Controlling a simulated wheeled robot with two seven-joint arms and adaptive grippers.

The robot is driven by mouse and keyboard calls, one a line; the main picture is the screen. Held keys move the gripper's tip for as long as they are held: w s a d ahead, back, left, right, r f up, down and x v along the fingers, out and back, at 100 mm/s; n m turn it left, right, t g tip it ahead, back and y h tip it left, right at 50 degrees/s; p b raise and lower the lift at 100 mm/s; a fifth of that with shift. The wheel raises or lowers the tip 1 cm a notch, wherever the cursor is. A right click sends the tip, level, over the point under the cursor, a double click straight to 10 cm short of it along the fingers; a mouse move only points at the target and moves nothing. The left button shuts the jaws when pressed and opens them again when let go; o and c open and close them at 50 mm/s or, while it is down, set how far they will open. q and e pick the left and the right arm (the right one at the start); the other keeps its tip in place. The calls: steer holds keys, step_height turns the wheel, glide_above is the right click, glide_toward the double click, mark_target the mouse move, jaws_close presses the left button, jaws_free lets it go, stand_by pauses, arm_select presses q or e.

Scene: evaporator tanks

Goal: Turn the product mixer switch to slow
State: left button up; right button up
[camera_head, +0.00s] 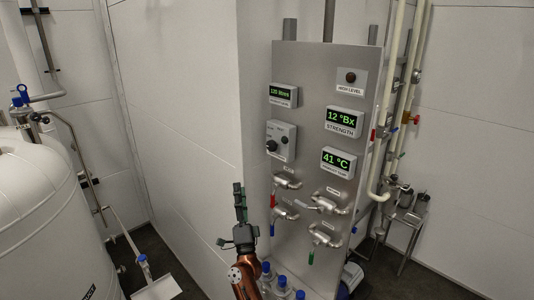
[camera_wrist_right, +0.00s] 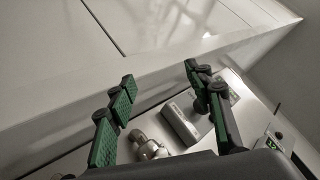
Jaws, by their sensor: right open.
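A grey control box (camera_head: 281,140) on the steel panel, at left below the litres display, carries a black knob (camera_head: 271,146) at its lower left. I take it as the mixer switch; its lettering is too small to read, and I cannot tell the knob's setting. My right gripper (camera_head: 239,190) is in front of the panel's left edge, below and left of the knob, pointing up and touching nothing. In the right wrist view the fingers (camera_wrist_right: 159,73) are spread with nothing between them. My left gripper is not in view.
The steel panel (camera_head: 309,68) also holds displays, including strength (camera_head: 345,122), and several valves with coloured handles below. One red-handled valve (camera_head: 284,185) is close right of my gripper. A white wall stands left; a white tank (camera_head: 40,220) is far left. Blue-capped bottles (camera_head: 281,282) stand below.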

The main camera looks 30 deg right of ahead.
mark_target(269, 147)
step_height(269, 147, up, 16)
steer(key=s+d+m+g+h, duration=0.1)
steer(key=m+g+h, duration=0.4)
steer(key=m+g, duration=0.8)
steer(key=s+d+m+g+h, duration=0.3)
steer(key=m+g, duration=0.5)
steer(key=m, duration=0.9)
steer(key=shift+h, duration=0.5)
steer(key=p+x, duration=0.1)
steer(key=x, duration=0.2)
steer(key=w+p+x, duration=0.1)
steer(key=x, duration=0.2)
steer(key=shift+w+a+f, duration=0.1)
steer(key=shift+a+f, duration=0.05)
steer(key=shift+w+d+f+p, duration=0.15)
steer(key=shift+d+p, duration=0.15)
steer(key=shift+d, duration=0.15)
steer(key=c, duration=1.1)
